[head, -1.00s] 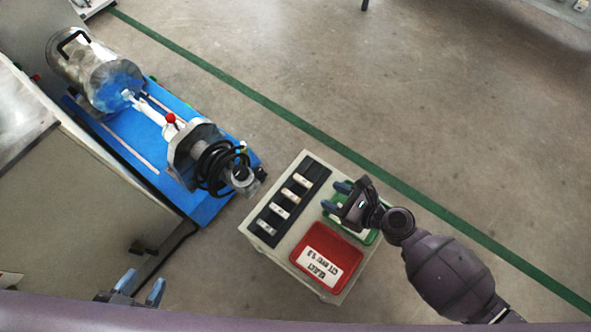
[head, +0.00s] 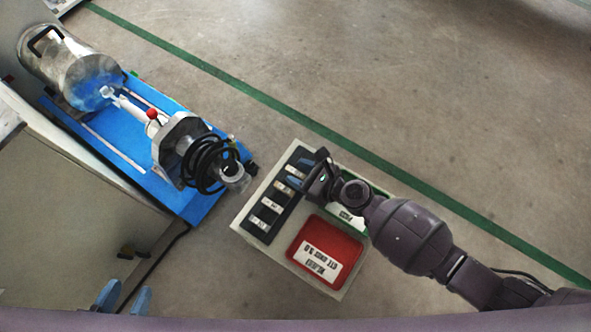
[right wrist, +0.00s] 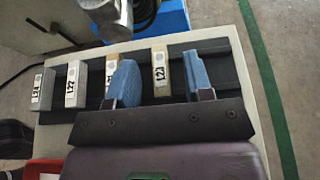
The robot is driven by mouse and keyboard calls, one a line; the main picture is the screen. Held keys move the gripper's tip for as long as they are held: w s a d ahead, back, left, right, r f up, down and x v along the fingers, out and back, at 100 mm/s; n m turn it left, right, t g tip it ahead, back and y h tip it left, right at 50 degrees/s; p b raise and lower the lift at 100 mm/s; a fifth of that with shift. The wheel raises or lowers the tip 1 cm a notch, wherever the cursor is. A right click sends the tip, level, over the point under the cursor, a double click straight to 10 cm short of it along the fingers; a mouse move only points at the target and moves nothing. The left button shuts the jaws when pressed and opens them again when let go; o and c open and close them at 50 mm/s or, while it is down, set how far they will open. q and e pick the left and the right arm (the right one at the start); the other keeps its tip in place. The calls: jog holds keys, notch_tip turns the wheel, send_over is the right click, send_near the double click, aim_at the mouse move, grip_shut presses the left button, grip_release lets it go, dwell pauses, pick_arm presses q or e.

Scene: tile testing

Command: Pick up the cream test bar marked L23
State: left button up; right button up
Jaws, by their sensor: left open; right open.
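A dark rack (head: 276,211) holds several pale test bars in a row; it also shows in the right wrist view (right wrist: 219,60). In the right wrist view, one cream bar (right wrist: 160,66) lies between the fingers of my right gripper (right wrist: 161,82), which is open. I cannot read its last digit surely. A tan bar (right wrist: 110,72) beside it is partly hidden by the left finger. A whitish bar (right wrist: 72,82) and a greyish one (right wrist: 43,88) lie further left. In the head view my right gripper (head: 296,176) is over the rack's far end. My left gripper (head: 124,299) is open and empty at lower left.
The rack is on a pale stand (head: 245,230) with a red tray (head: 349,247) labelled as reject. A green tray (head: 360,232) is mostly hidden by my right arm. A blue-based test machine (head: 200,207) with coiled black cable stands to the left. Open floor lies beyond.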

jog(key=shift+w+a+f, duration=0.25)
jog(key=shift+w+a, duration=0.05)
jog(key=shift+a, duration=0.2)
pick_arm(q)
jog(key=shift+w+a+r, duration=0.1)
jog(key=shift+r, duration=0.1)
pick_arm(e)
grip_shut()
jog(key=shift+r, duration=0.1)
jog(key=shift+w+r, duration=0.1)
jog(key=shift+r, duration=0.3)
jog(key=r+p, duration=0.3)
jog(key=r, duration=0.2)
jog(key=r+p, duration=0.2)
jog(key=shift+w+r+p, duration=0.35)
notch_tip(320, 180, up, 10)
jog(key=p, duration=0.7)
send_over(296, 170)
pick_arm(q)
jog(key=shift+s+a+r+n+g+y+p, duration=0.2)
jog(key=shift+s+r+n+g, duration=0.15)
jog(key=shift+s+r+g, duration=0.35)
jog(key=shift+s+a+r+n+g+y+p, duration=0.15)
jog(key=shift+s+r+n+g, duration=0.2)
jog(key=shift+r, duration=0.55)
pick_arm(e)
jog(key=shift+s+r, duration=0.35)
jog(key=shift+r, duration=0.4)
